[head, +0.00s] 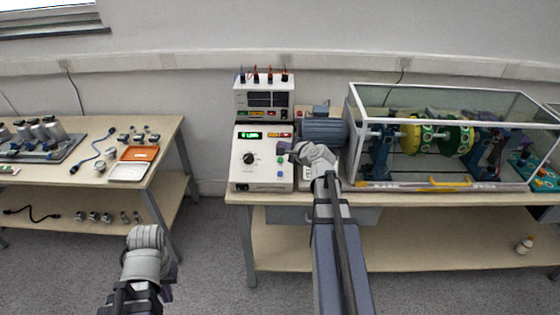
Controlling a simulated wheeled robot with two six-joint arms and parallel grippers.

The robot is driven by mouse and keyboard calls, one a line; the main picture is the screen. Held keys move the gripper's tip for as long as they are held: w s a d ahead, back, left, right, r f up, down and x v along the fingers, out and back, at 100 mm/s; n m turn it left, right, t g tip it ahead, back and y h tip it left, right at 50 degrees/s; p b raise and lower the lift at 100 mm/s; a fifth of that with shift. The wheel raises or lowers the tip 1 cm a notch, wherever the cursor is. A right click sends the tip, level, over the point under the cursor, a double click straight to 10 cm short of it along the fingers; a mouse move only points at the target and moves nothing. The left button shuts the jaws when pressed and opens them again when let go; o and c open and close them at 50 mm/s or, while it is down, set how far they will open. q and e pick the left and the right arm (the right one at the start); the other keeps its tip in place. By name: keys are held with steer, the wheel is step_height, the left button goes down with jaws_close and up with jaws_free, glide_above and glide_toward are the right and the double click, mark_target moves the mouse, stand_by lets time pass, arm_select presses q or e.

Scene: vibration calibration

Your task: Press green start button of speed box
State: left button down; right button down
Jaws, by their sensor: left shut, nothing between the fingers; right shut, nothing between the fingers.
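The speed box (262,180) is a white box on the right-hand bench, with a lit green display (250,135) and a black knob (248,158). A small green button (281,160) shows on the right part of its front panel, with a blue one (280,174) below it. My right gripper (284,147) is shut and empty in front of the panel's upper right, just above the green button in the picture. I cannot tell whether it touches the panel. My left gripper (169,290) is shut and empty, low over the floor between the benches.
A meter box (264,98) with cables stands above and behind the speed box. A motor (323,130) and a framed clear case (440,187) with yellow and green discs are to the right. The left bench holds an orange tray (139,153), a white tray (127,172) and parts.

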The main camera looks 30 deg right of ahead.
steer(key=b, duration=0.8)
glide_above(283, 166)
steer(key=shift+s+a+f, duration=0.1)
steer(key=shift+s+f, duration=0.05)
steer(key=shift+f, duration=1.85)
steer(key=shift+s+a+f, duration=0.1)
steer(key=shift+s+f, duration=0.05)
steer(key=shift+f, duration=1.8)
steer(key=shift+w+d+f, duration=0.1)
steer(key=shift+w+f, duration=0.05)
steer(key=shift+f, duration=0.2)
steer(key=shift+w+d+f+b, duration=0.1)
steer(key=shift+f+b, duration=0.25)
steer(key=shift+b, duration=0.25)
steer(key=shift+r, duration=0.1)
steer(key=shift+s+r+p, duration=0.25)
steer(key=shift+r+p, duration=0.35)
steer(key=shift+p, duration=0.1)
steer(key=r+p, duration=0.1)
steer(key=s+a+r+p, duration=0.1)
steer(key=r+p, duration=0.1)
steer(key=s+r+p, duration=0.1)
steer(key=shift+a+r, duration=0.25)
steer(key=shift+r, duration=0.05)
